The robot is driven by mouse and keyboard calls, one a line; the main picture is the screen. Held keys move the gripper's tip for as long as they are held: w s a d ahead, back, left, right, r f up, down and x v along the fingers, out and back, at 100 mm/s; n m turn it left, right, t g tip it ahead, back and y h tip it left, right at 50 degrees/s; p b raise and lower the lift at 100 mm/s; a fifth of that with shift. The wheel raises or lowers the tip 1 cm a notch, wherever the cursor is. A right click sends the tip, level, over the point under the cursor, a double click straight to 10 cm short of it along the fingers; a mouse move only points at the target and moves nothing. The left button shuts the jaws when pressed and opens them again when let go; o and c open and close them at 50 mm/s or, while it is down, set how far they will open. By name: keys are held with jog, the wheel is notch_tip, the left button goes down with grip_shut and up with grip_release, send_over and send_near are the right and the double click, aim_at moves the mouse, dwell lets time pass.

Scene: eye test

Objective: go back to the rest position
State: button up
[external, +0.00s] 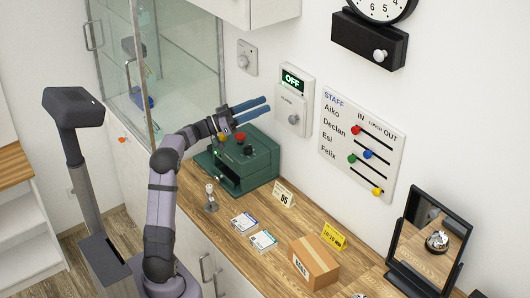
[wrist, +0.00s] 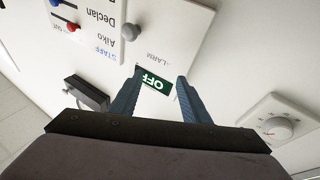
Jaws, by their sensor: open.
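My gripper (external: 268,105) is raised above the green machine in the external view, its two blue fingers apart and pointing right towards the wall. In the wrist view the open fingers (wrist: 160,75) frame the lit green OFF display (wrist: 153,83) of the alarm panel. Nothing shows between the fingers. In the external view the alarm panel (external: 297,84) hangs on the wall just beyond and above the fingertips, apparently clear of them.
The green machine (external: 258,171) with a red button stands below my gripper. A small metal stand (external: 210,199), cards (external: 263,241), a cardboard box (external: 313,262) and a mirror (external: 408,277) stand on the counter. A glass cabinet (external: 187,60) is behind; a staff board (external: 360,143) hangs right.

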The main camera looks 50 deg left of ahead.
jog(key=w+d+r+m+g+h+b, duration=0.15)
jog(key=d+m+h+b, duration=0.25)
jog(key=d, duration=1.1)
jog(key=w+d+r+m+g+h+b, duration=0.1)
jog(key=d+m+g+h+b, duration=0.25)
jog(key=d, duration=1.15)
jog(key=w+a+f+n+t+y+p, duration=0.3)
jog(key=a+f+n+y+p, duration=0.45)
jog(key=y, duration=0.55)
jog(key=s+a+f+n+g+y+p, duration=0.35)
jog(key=s+f+g+p, duration=0.2)
jog(key=s+f, duration=0.3)
jog(key=s+d+f+g+p, duration=0.2)
jog(key=s+f+g, duration=0.1)
jog(key=s, duration=0.7)
jog(key=s+d+f+g+p, duration=0.1)
jog(key=s+f+g, duration=0.3)
jog(key=s, duration=0.6)
jog(key=s+d+f+g+p, duration=0.2)
jog(key=s+f+g+p, duration=0.1)
jog(key=s, duration=0.7)
jog(key=shift+s+d+f+g, duration=0.15)
jog(key=shift+d+f+g, duration=0.25)
jog(key=shift+g, duration=0.65)
jog(key=shift+a, duration=0.15)
